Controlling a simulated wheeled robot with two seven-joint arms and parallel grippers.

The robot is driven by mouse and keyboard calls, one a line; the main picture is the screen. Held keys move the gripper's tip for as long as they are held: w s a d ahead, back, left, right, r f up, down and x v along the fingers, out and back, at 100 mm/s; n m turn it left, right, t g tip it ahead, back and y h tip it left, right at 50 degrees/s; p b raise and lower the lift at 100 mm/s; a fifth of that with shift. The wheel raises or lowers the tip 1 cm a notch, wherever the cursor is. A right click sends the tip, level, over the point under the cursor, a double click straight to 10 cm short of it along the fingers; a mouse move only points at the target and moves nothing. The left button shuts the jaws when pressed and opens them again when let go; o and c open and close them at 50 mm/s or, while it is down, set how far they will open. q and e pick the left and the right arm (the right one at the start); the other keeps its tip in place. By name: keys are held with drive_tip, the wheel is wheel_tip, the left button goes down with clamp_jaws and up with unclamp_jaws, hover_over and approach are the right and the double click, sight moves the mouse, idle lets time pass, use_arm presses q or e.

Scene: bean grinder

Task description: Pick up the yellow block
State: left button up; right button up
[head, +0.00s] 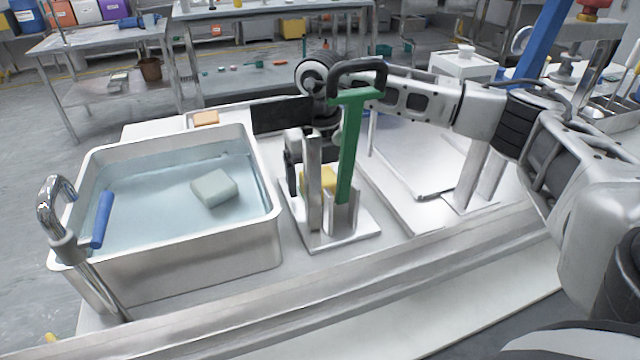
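A yellow block (321,180) sits low inside a metal stand (345,238) at the centre, partly hidden by the stand's upright posts. A green lever (349,150) with a black handle (357,68) rises from the stand in front of my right arm. My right arm comes in from the right and reaches behind the lever. My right gripper (292,165) points down just behind and left of the posts, close to the yellow block. Its fingertips are mostly hidden, so I cannot tell its opening or whether it touches the block. My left gripper is not in view.
A metal basin (262,225) of water at left holds a pale sponge-like block (214,188) and a blue-handled item (102,220). A tap (60,215) stands at its front left. An orange-tan block (206,118) lies behind it. A metal tray (420,160) lies right of the stand.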

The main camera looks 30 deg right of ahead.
drive_tip(key=c, duration=1.3)
drive_tip(key=shift+o, duration=0.2)
